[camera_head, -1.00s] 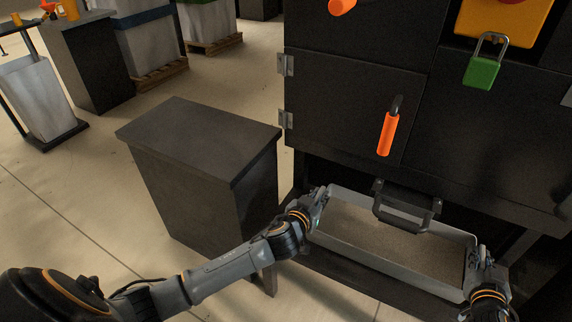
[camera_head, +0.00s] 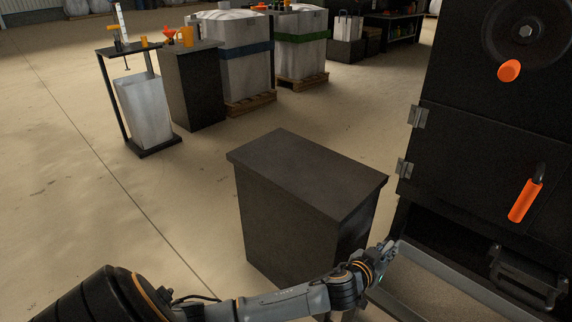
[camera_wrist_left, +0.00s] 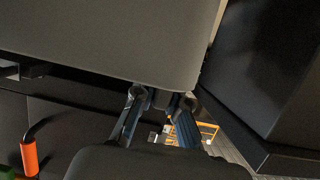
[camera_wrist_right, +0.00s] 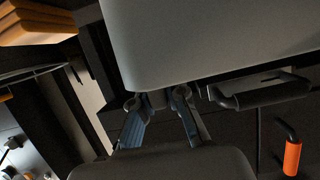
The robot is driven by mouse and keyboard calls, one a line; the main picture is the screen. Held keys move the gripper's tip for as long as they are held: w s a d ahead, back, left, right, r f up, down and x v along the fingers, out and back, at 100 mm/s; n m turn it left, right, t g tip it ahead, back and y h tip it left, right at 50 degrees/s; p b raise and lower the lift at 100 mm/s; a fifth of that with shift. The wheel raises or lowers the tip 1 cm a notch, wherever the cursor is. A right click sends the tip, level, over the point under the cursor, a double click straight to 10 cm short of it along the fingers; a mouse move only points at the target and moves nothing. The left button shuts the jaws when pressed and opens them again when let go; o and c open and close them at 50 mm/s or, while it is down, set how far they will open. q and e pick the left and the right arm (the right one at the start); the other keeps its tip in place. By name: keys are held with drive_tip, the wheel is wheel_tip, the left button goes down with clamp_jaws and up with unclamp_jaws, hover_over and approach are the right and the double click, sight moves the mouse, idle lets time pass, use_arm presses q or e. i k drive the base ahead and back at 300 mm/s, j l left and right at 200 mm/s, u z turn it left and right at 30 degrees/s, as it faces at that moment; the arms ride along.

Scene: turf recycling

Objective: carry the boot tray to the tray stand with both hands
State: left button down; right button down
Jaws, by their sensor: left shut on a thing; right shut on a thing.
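The boot tray (camera_head: 440,268) is a shallow grey metal tray with brown granular material in it, at the lower right of the head view, partly cut off. My left gripper (camera_head: 388,250) is shut on its left end wall. The tray fills the top of the left wrist view (camera_wrist_left: 110,40), above my left fingertips (camera_wrist_left: 160,97). It also fills the top of the right wrist view (camera_wrist_right: 210,45), where my right gripper (camera_wrist_right: 160,97) is shut on its wall. My right gripper is outside the head view. A dark box-like stand (camera_head: 305,170) with a flat, bare top stands beside the tray; I cannot tell if it is the tray stand.
A black machine cabinet (camera_head: 470,160) with an orange handle (camera_head: 525,200) rises at the right. A black bracket-shaped handle (camera_head: 530,280) sits low, close behind the tray. Open floor (camera_head: 100,215) lies left. White bulk bags (camera_head: 230,60) on pallets stand at the back.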

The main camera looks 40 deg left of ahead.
sight(301, 164)
drive_tip(key=k+j, duration=0.15)
drive_tip(key=j, duration=0.2)
drive_tip(key=k+j, duration=0.2)
drive_tip(key=j, duration=0.15)
drive_tip(key=k+j+z, duration=0.1)
drive_tip(key=j, duration=0.25)
drive_tip(key=k+j, duration=0.1)
drive_tip(key=j, duration=0.3)
drive_tip(key=k+j+u, duration=0.1)
drive_tip(key=j, duration=0.65)
drive_tip(key=k, duration=0.05)
